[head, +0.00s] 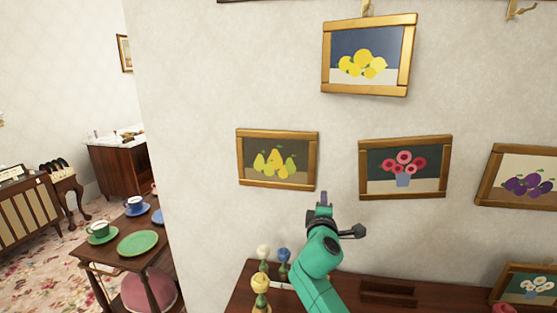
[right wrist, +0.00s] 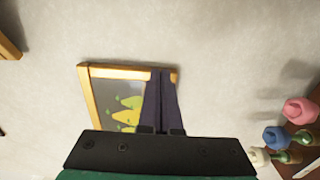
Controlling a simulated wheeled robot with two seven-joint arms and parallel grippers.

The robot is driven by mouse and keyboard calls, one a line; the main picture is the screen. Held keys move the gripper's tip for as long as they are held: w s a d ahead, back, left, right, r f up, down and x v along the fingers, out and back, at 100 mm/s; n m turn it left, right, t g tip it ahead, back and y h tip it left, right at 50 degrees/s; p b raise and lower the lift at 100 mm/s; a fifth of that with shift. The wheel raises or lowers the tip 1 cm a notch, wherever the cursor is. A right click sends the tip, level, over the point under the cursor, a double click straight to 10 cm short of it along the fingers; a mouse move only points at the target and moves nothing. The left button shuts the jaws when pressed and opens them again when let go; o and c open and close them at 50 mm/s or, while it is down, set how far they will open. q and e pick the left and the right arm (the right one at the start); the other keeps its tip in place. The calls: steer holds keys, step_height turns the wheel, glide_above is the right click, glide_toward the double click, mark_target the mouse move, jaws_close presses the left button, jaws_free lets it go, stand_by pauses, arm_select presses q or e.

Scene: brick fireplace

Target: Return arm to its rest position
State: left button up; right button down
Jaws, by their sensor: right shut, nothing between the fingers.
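My right gripper (head: 323,198) is raised in front of the wall, above the wooden sideboard and between the pear picture (head: 277,158) and the flower picture (head: 405,166). Its fingers are shut with nothing between them. In the right wrist view the shut fingers (right wrist: 161,105) cover part of the gold-framed pear picture (right wrist: 105,97). I cannot tell how far the fingertips are from the wall. My green right arm (head: 318,265) reaches up from the bottom of the head view. My left gripper is not in view.
A lemon picture (head: 368,55) hangs above, a plum picture (head: 522,178) at right. A table with a green plate (head: 138,243) stands at left.

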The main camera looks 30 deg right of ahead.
steer(key=shift+f, duration=0.1)
steer(key=s+a+f+m+g+y, duration=0.3)
steer(key=s+f, duration=0.2)
steer(key=f, duration=0.6)
steer(key=s+a+f+m+g+y, duration=0.35)
steer(key=s+a+f, duration=0.4)
steer(key=s, duration=0.35)
steer(key=s+a+f+m+g+y, duration=0.2)
steer(key=s+a+f+g+y, duration=0.35)
steer(key=s+f, duration=0.45)
step_height(320, 180, down, 22)
steer(key=s+h, duration=0.1)
steer(key=s, duration=0.2)
steer(key=s+d+f+g, duration=0.1)
steer(key=s+d+f, duration=0.1)
steer(key=s+f, duration=1.2)
steer(key=s, duration=0.2)
steer(key=shift+s+d+f, duration=0.25)
steer(key=shift+s+f, duration=0.1)
steer(key=shift+s, duration=0.05)
